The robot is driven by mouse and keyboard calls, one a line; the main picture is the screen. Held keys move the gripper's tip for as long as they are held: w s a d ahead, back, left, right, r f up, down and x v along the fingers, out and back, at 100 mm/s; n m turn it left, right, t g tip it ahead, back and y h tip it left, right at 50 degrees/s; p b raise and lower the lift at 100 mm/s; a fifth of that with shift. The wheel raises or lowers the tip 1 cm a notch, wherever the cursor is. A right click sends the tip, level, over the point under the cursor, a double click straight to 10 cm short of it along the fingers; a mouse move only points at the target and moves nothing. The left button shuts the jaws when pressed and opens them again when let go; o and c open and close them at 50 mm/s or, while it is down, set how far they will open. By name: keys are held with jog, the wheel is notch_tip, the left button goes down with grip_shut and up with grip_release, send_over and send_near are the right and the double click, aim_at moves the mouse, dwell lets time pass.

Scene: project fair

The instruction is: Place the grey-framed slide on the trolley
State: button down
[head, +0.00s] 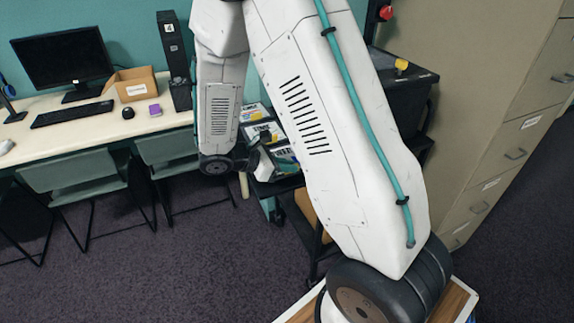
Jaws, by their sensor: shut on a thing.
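My gripper (256,160) is small and partly hidden at the end of my white arm. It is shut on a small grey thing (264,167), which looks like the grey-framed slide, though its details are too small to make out. The black trolley (270,189) stands behind my arm, its middle hidden by the forearm link. My gripper appears in front of or over its left end; the height gap cannot be told. Several labelled boxes (262,133) sit on the trolley's left part.
A pale desk (75,128) at left carries a monitor (62,58), keyboard, cardboard box (132,84) and black computer tower (174,60). Grey-green chairs (75,172) stand before it. A beige filing cabinet (500,120) is at right. Carpet is open at lower left.

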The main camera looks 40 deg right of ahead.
jog(key=c, duration=1.5)
grip_release()
jog(key=shift+f, duration=0.1)
jog(key=shift+a+r, duration=0.15)
jog(key=shift+r, duration=0.1)
jog(key=v, duration=1.1)
jog(key=s+a+r+m+t+y, duration=0.1)
jog(key=s+r+m+y, duration=0.3)
jog(key=s, duration=0.3)
jog(key=s+a+r+m+t+y, duration=0.1)
jog(key=s+r+m+t+y, duration=0.1)
jog(key=s+r+m+y, duration=0.2)
jog(key=s+a+r+m+t+y, duration=0.1)
jog(key=s+a+r+m+y, duration=0.1)
jog(key=s+r+m, duration=0.4)
jog(key=shift+s+r+m+t+y, duration=0.2)
jog(key=shift+s+y, duration=0.1)
jog(key=shift+s, duration=0.65)
jog(key=shift+s+r+m+t+y, duration=0.1)
jog(key=shift+s+r+y, duration=0.15)
jog(key=shift+s, duration=0.7)
jog(key=shift+s+r+m+t+y, duration=0.15)
jog(key=shift+s+y, duration=0.2)
jog(key=shift+s, duration=0.65)
